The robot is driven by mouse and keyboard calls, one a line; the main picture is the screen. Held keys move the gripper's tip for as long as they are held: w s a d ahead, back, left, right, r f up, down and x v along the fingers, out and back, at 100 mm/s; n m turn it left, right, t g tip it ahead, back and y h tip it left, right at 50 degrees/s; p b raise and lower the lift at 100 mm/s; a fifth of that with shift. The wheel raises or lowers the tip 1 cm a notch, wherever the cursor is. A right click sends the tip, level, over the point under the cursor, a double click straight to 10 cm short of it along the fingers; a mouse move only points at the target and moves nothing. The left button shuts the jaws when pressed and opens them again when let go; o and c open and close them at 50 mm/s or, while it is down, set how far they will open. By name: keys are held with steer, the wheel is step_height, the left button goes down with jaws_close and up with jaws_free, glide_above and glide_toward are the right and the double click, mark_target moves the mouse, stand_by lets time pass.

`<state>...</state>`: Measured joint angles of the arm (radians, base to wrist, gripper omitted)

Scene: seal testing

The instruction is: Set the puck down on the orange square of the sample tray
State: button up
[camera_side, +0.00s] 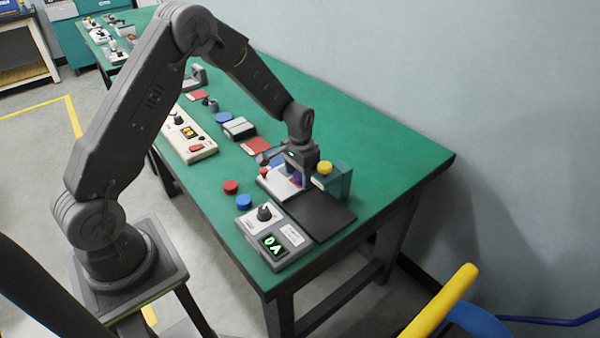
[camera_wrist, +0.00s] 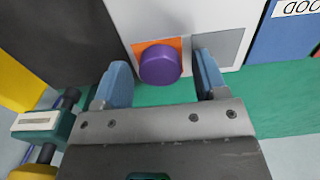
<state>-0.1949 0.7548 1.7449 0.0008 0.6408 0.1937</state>
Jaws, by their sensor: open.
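The purple puck (camera_wrist: 160,66) stands upright over the near part of the orange square (camera_wrist: 143,47) in the wrist view, covering much of it. The square is on the white sample tray (camera_wrist: 196,17); a grey square (camera_wrist: 222,44) lies to its right. My gripper (camera_wrist: 160,75) is open, with one blue finger on each side of the puck and a gap on both sides. In the side view my gripper (camera_side: 297,172) is low over the tray (camera_side: 270,183) and hides part of it; a bit of the purple puck (camera_side: 297,178) shows there.
A teal block with a yellow button (camera_side: 325,168) stands close to my gripper, beside a black mat (camera_side: 318,215). A grey device with a lit display (camera_side: 274,241) is at the table's near end. The table's right side is clear.

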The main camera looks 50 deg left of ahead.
step_height(320, 180, up, 12)
step_height(320, 180, up, 6)
steer(key=r+t, duration=0.1)
glide_above(300, 175)
steer(key=s+d, duration=0.2)
steer(key=s, duration=0.2)
steer(key=s+d+r+t, duration=0.1)
steer(key=s+d+r, duration=0.1)
steer(key=s, duration=0.5)
steer(key=s+d+r+t, duration=0.2)
steer(key=s+r, duration=0.1)
steer(key=s, duration=0.4)
steer(key=s+d+r+t, duration=0.1)
steer(key=s+d+r, duration=0.2)
steer(key=s, duration=0.4)
steer(key=shift+t, duration=0.3)
